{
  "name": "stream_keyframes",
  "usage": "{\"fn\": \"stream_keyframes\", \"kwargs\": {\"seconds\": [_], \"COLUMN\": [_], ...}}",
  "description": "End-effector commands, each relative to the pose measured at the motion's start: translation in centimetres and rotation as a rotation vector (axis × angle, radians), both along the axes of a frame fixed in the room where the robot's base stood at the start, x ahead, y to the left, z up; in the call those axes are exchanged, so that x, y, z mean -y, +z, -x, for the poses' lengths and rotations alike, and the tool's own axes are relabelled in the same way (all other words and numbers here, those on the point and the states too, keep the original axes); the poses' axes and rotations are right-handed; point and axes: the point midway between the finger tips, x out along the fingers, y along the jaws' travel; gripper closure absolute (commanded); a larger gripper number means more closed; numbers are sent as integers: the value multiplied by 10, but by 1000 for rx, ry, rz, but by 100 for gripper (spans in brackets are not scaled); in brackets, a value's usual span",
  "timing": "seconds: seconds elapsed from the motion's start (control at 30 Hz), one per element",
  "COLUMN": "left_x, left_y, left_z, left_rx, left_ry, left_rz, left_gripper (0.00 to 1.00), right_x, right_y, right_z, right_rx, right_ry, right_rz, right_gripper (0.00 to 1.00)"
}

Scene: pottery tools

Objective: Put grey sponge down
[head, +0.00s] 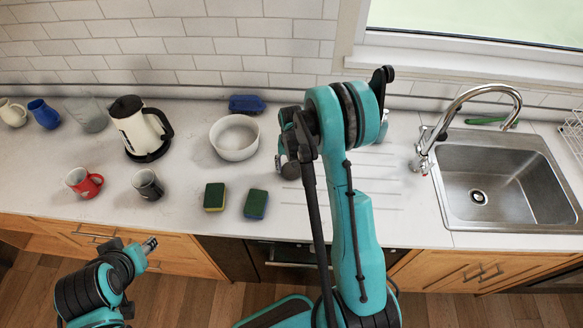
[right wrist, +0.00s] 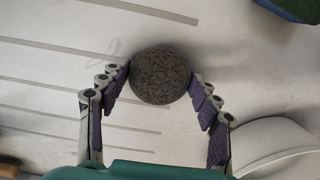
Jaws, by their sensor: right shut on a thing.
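The grey sponge (right wrist: 160,75) is round, dark and speckled. In the right wrist view it sits between the two fingertips of my right gripper (right wrist: 161,78), which is shut on it. In the head view the sponge (head: 290,171) shows in part beside my right arm, low over the left end of the grooved drainboard. I cannot tell whether it touches the counter. My right gripper (head: 283,158) is partly hidden by its own arm there. My left gripper (head: 149,244) is off the counter's front edge at lower left, away from the sponge; its fingers are too small to read.
A white bowl (head: 234,148) and two flat sponges, one yellow-green (head: 214,197) and one blue-green (head: 256,204), stand left of the right gripper. A kettle (head: 138,130), a red mug (head: 84,182) and a dark mug (head: 148,184) are farther left. The sink (head: 480,190) is right.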

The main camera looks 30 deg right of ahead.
Motion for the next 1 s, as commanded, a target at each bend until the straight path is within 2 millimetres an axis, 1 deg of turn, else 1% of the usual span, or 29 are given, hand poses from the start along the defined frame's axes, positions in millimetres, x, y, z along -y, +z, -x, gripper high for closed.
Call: {"fn": "stream_keyframes", "kwargs": {"seconds": [0.17,0.2,0.23,0.27,0.57,0.67,0.77,1.0], "left_x": [0,0,0,0,0,0,0,0], "left_y": [-6,-5,-4,-4,-3,3,3,11], "left_z": [0,0,0,0,0,0,0,0], "left_rx": [0,0,0,0,0,0,0,0], "left_ry": [0,0,0,0,0,0,0,0], "left_rz": [0,0,0,0,0,0,0,0], "left_gripper": [60,60,60,60,60,60,60,60], "right_x": [0,0,0,0,0,0,0,0], "right_y": [-5,-4,-3,-3,-2,3,18,72], "right_z": [0,0,0,0,0,0,0,0], "right_rx": [0,0,0,0,0,0,0,0], "right_ry": [0,0,0,0,0,0,0,0], "right_rz": [0,0,0,0,0,0,0,0], "right_gripper": [46,26,19,16,16,16,16,16]}}
